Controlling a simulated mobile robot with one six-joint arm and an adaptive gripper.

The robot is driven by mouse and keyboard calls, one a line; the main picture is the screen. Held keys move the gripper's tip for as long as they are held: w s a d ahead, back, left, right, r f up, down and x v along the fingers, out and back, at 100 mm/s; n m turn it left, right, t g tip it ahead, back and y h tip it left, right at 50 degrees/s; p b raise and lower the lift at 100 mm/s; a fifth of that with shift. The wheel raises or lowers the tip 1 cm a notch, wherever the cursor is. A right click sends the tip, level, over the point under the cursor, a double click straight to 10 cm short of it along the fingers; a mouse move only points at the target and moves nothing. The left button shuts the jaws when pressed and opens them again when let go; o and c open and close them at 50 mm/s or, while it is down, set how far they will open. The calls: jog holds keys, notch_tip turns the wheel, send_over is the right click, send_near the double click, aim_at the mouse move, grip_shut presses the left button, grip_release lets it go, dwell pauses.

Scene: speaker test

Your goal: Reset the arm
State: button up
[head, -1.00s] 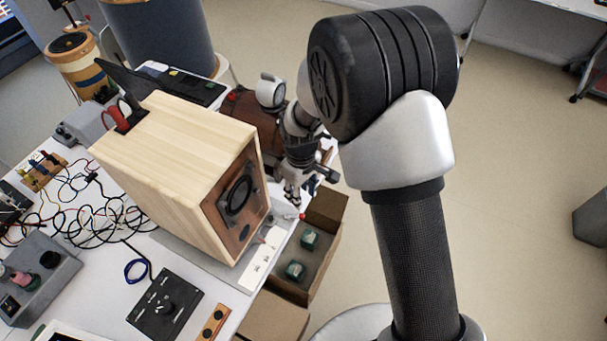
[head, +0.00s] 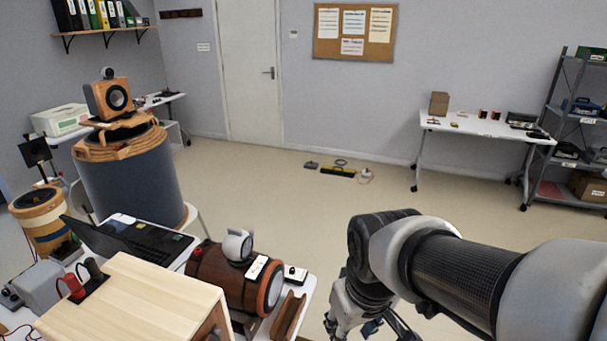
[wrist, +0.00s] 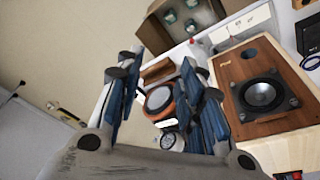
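My gripper (wrist: 157,72) is open in the wrist view, its two blue-padded fingers spread apart with nothing held between them. In the head view my gripper (head: 375,327) is partly cut off at the bottom edge, and my arm reaches in from the right over open floor, right of the table. The pale wooden speaker box (head: 130,300) stands on the table at the lower left; its front with the black cone shows in the wrist view (wrist: 282,124), right of the fingers and apart from them.
A brown cylindrical speaker (head: 215,278) lies on the table beside an open laptop (head: 115,240). A large grey drum (head: 130,180) stands behind. In the wrist view an open cardboard box (wrist: 150,35) holds green items. Floor between the table and far white table (head: 465,127) is mostly clear.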

jog(key=s+d+r+m+t, duration=0.1)
jog(key=s+d+r+m, duration=0.1)
jog(key=s, duration=0.4)
jog(key=s+d+r+m, duration=0.2)
jog(key=s+d, duration=0.2)
jog(key=s, duration=0.2)
jog(key=shift+t, duration=0.4)
jog(key=shift+r, duration=0.1)
